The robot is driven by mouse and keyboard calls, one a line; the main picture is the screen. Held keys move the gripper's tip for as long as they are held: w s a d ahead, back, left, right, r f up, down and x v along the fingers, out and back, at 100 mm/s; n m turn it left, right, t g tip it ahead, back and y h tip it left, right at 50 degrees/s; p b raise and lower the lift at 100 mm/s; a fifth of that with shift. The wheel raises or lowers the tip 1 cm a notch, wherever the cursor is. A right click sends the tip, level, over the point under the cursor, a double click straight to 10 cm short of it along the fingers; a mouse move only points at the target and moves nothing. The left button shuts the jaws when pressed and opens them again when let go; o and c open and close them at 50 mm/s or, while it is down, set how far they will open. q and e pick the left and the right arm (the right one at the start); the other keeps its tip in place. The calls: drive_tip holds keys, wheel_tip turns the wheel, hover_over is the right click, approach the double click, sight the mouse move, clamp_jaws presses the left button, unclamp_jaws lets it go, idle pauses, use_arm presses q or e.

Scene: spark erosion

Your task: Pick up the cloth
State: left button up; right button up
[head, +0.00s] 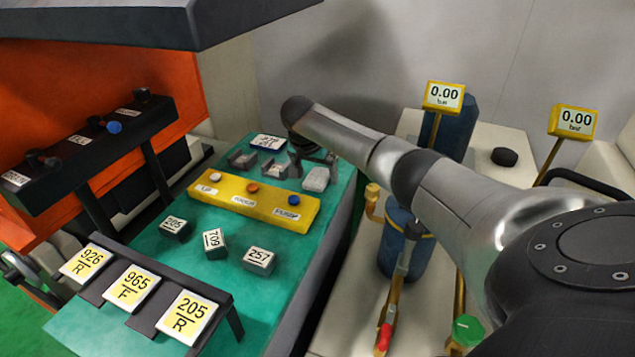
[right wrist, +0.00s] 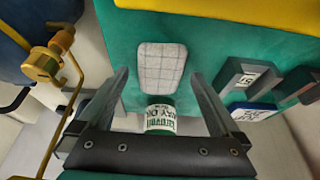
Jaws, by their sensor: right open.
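The cloth (head: 316,179) is a small pale grey folded pad. It lies flat near the right edge of the green bench top (head: 222,231), behind the yellow strip. In the right wrist view the cloth (right wrist: 162,67) shows a checked pattern and lies ahead, between the lines of the two fingers. My right gripper (right wrist: 158,80) is open, with nothing held between its fingers. In the head view my right gripper (head: 318,158) is small and partly hidden by its arm, just behind the cloth. My left gripper is not in view.
A yellow strip with knobs (head: 252,201) crosses the bench. Grey holders (head: 274,169) stand left of the cloth. Numbered blocks (head: 258,260) and a rack of number cards (head: 133,288) are nearer. A labelled can (right wrist: 160,118) shows below the cloth. Pipes and gauges (head: 444,95) stand right.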

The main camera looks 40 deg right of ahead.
drive_tip(key=shift+w+d+f, duration=0.1)
drive_tip(key=shift+f, duration=0.25)
drive_tip(key=c, duration=1.3)
